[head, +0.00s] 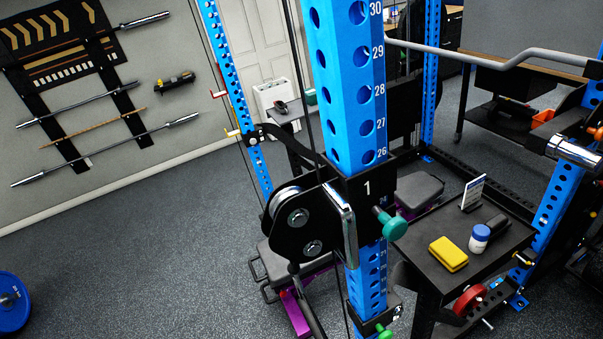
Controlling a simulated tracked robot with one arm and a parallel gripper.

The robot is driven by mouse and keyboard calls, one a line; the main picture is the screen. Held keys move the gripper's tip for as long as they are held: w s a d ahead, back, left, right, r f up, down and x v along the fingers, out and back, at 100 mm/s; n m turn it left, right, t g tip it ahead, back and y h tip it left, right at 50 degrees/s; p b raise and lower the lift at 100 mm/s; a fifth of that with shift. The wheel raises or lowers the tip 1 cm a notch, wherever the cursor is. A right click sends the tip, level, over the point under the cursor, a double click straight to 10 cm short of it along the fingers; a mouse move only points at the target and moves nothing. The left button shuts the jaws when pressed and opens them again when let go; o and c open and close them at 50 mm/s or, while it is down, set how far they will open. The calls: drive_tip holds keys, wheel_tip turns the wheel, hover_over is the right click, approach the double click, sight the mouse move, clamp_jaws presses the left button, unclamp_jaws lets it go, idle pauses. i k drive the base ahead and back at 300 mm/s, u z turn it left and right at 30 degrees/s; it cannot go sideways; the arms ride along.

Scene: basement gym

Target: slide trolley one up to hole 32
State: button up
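Trolley one (366,190) is a black carriage marked "1" around the blue numbered upright (346,80). It has silver pulleys (298,217) on its left and a green knob (391,224) on its right. Its top edge is just below number 26. Numbers 26 to 30 show above it, with 30 at the top edge of the picture. Hole 32 is out of view. A bright metal loop or handle (346,225) shows on the trolley's front. My gripper is not visible in the head view.
Another green knob (384,331) sits lower on the upright. A silver bar (480,60) crosses at upper right. Open floor (130,240) lies to the left.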

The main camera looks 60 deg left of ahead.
sight(303, 220)
drive_tip(key=u, duration=1)
